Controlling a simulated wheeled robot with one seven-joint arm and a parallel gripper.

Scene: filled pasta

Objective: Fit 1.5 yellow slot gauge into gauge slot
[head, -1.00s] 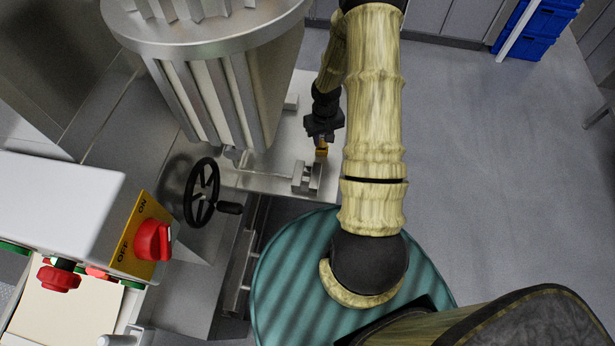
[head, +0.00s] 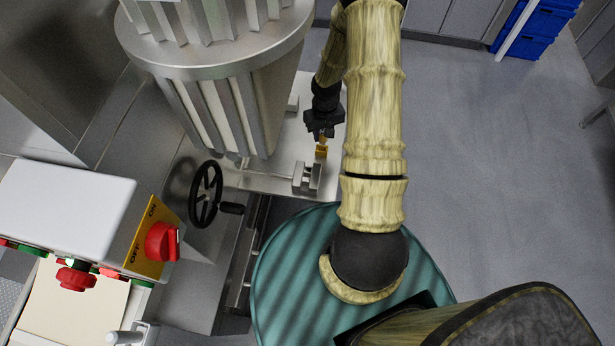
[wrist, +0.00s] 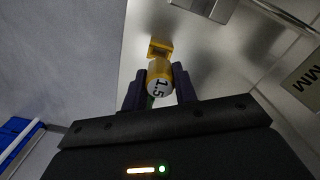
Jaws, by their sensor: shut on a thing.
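The 1.5 yellow slot gauge (wrist: 160,79) shows in the wrist view as a yellow piece with a round white end marked 1.5. My gripper (wrist: 160,88) is shut on it, one dark finger on each side. A yellow holder, apparently the gauge slot (wrist: 159,48), sits on the metal surface just beyond the gauge. The gauge overlaps its near edge in this view, so I cannot tell whether they touch. In the head view my gripper (head: 321,135) is above the small orange-yellow holder (head: 321,153), close to it.
A metal plate (head: 285,165) carries the holder and a small metal block (head: 306,178) left of it. A large ribbed machine drum (head: 225,90) and a black handwheel (head: 206,195) stand to the left. A red switch (head: 161,242) is at lower left. Open floor (head: 490,170) lies right.

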